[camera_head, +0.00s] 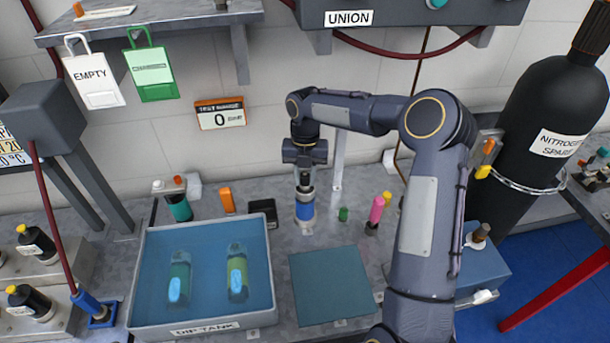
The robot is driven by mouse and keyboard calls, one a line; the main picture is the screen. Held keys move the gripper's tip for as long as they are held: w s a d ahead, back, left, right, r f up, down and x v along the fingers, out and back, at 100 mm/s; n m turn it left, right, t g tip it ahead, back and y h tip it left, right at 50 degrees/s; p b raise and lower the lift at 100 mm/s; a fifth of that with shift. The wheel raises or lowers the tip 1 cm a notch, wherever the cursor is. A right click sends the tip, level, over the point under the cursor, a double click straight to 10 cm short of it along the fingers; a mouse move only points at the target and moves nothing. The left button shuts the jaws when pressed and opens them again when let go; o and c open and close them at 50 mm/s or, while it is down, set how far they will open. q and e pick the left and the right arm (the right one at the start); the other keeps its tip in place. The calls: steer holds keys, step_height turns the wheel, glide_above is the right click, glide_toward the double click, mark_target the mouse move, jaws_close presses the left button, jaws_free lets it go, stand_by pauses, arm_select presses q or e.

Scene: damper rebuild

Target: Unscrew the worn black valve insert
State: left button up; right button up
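My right gripper (305,183) points straight down at the top of a small upright cylinder (304,213) with a blue band and pale metal ends. The cylinder stands on the grey bench behind the dip tank and the mat. The fingertips are at or just above the cylinder's top; at this size I cannot tell whether they touch or grip anything. I cannot make out the worn black valve insert; the gripper covers the cylinder's top. My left gripper is not in view.
The dip tank (142,318) holds two green cylinders in blue liquid. A teal mat (332,285) is bare. A black block (263,211), an orange object (227,200), a small green cylinder (343,214) and a pink-topped tool (376,213) stand near the gripper. A nitrogen bottle (535,130) stands right.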

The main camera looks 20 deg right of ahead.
steer(key=o, duration=0.5)
steer(key=shift+f, duration=0.2)
steer(key=shift+r, duration=0.1)
steer(key=r, duration=0.2)
steer(key=r+b, duration=0.1)
steer(key=r, duration=0.3)
steer(key=shift+w+d+r, duration=0.15)
steer(key=shift+w+r, duration=0.05)
steer(key=shift+w, duration=0.2)
steer(key=shift+r, duration=0.65)
